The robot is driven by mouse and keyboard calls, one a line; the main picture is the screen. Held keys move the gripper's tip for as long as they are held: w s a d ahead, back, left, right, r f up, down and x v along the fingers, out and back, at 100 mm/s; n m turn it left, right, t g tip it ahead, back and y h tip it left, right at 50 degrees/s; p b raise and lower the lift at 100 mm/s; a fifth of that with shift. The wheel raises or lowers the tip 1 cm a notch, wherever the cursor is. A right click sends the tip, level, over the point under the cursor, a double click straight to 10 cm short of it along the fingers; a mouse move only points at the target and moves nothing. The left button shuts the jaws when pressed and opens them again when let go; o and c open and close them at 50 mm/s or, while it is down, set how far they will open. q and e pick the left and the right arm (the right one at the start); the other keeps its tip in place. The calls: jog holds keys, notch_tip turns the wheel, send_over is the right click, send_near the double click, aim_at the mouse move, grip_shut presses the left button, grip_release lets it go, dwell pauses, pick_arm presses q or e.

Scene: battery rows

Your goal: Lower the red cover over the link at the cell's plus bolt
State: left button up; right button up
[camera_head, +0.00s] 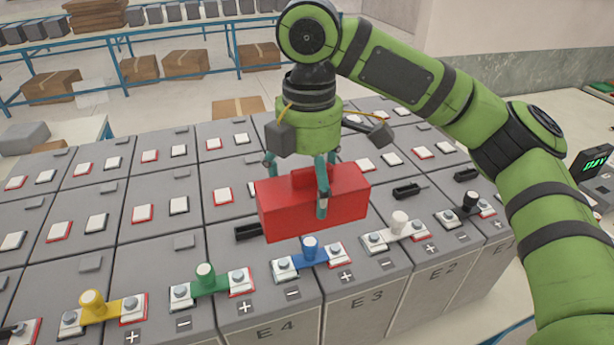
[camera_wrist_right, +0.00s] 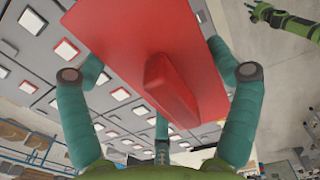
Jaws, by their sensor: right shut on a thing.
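The red cover (camera_head: 315,205), a box with a raised grip on top, hangs level above the front battery row. My right gripper (camera_head: 303,180) is shut on it from above; its teal fingers show around the red grip in the right wrist view (camera_wrist_right: 172,90). Below the cover, the blue-post link (camera_head: 310,250) joins bolts beside the minus of E4 and the plus of E3. The cover looks apart from it. The green-post link (camera_head: 208,282) and white-post link (camera_head: 398,230) lie either side. In the right wrist view my left gripper (camera_wrist_right: 262,12) is small and far off.
A yellow-post link (camera_head: 95,305) and a black-post link (camera_head: 468,205) are also in the front row. Black clips (camera_head: 408,190) lie on the battery tops. A green-lit meter (camera_head: 594,158) is at right.

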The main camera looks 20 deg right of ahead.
aim_at(309, 238)
jog(key=shift+s, duration=0.1)
jog(key=shift+f, duration=0.1)
jog(key=f, duration=0.1)
jog(key=f+b, duration=0.1)
jog(key=f, duration=0.1)
jog(key=shift+w+d+f, duration=0.1)
jog(key=shift+w+f, duration=0.1)
jog(key=shift+w, duration=0.15)
jog(key=shift+f+b, duration=0.3)
jog(key=shift+f, duration=0.85)
jog(key=shift+f+b, duration=0.65)
jog(key=shift+f, duration=1.65)
pick_arm(q)
jog(key=shift+w+f, duration=0.35)
jog(key=shift+f, duration=0.5)
jog(key=shift+w+f, duration=0.3)
jog(key=shift+f, duration=0.55)
pick_arm(e)
jog(key=shift+f, duration=1.15)
